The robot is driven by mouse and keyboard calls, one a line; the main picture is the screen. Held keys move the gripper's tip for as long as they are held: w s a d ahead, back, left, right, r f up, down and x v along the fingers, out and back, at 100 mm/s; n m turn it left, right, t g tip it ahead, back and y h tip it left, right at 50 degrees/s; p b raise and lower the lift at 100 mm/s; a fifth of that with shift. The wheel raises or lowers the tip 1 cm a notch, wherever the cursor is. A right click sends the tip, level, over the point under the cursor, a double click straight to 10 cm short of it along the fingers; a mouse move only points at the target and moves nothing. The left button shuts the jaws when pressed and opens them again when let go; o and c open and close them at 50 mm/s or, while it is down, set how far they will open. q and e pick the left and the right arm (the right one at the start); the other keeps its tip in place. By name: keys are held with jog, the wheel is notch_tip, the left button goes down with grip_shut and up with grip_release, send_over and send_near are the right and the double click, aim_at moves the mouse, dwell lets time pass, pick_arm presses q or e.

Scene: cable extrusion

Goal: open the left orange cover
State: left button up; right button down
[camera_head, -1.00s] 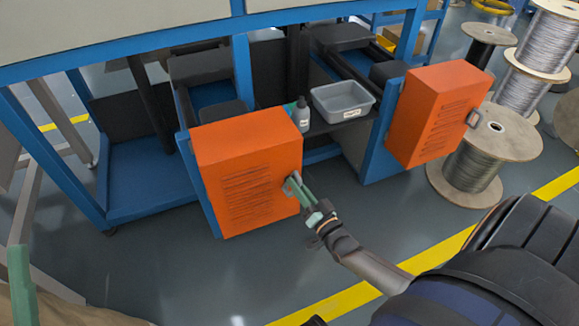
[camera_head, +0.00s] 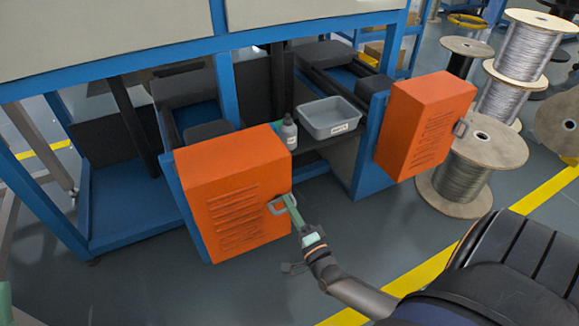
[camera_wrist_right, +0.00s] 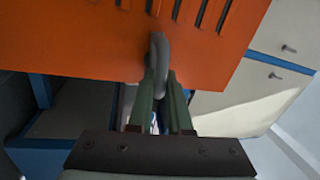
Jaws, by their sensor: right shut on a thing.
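The left orange cover (camera_head: 235,200) is a slotted box at the front of the blue-framed machine; its inside is hidden. Its grey loop handle (camera_head: 276,207) is on the right edge of the front face. My right gripper (camera_head: 289,203) reaches it from the lower right. In the right wrist view, the handle (camera_wrist_right: 158,55) sits between the green fingertips of my right gripper (camera_wrist_right: 162,80), which are shut on it, in front of the orange face (camera_wrist_right: 75,40). My left gripper (camera_head: 5,300) shows only as a green sliver at the lower left; its jaws are cut off.
A second orange cover (camera_head: 425,125) with its own handle is on the right. A grey bin (camera_head: 330,118) and a bottle (camera_head: 289,133) stand on a shelf between the covers. Large cable spools (camera_head: 465,165) stand at right. The floor in front of the left cover is clear.

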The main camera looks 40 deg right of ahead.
pick_arm(q)
jog(key=shift+f, duration=0.25)
pick_arm(e)
jog(key=shift+f+m, duration=0.1)
jog(key=shift+m, duration=0.6)
pick_arm(q)
jog(key=shift+d, duration=0.1)
